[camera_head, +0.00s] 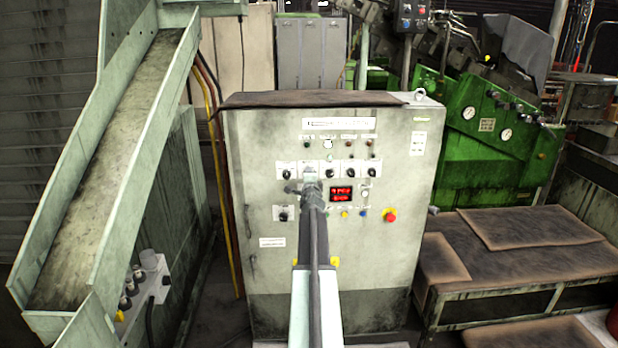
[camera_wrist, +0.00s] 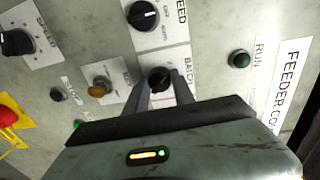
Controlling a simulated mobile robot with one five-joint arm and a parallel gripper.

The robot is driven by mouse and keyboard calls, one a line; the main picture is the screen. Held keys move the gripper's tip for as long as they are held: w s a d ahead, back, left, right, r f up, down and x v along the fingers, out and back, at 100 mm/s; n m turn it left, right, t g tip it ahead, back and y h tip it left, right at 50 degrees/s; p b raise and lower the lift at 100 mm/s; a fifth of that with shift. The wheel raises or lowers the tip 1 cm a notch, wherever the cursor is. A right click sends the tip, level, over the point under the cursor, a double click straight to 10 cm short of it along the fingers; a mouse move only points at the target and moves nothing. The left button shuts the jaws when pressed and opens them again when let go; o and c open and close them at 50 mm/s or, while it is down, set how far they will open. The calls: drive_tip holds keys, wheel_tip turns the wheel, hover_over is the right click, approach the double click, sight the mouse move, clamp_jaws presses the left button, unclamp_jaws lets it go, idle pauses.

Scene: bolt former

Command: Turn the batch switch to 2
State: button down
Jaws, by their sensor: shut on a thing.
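The batch switch is a small black rotary knob (camera_wrist: 159,76) on a white label plate lettered "BATCH" in the wrist view. My gripper (camera_wrist: 160,80) has its two grey fingers on either side of this knob and is shut on it. The fingers hide part of the knob and its plate, so I cannot read which number it points to. In the head view my arm reaches straight to the grey control cabinet (camera_head: 390,240), and my gripper (camera_head: 310,183) covers the second knob from the left in the upper row.
A chute (camera_head: 110,150) stands left; a bench (camera_head: 480,275) stands right.

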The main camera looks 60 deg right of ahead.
idle(0.4)
drive_tip(key=c, duration=1.1)
unclamp_jaws()
drive_tip(key=shift+o, duration=0.2)
drive_tip(key=v, duration=0.7)
drive_tip(key=shift+a, duration=0.4)
drive_tip(key=shift+s, duration=0.2)
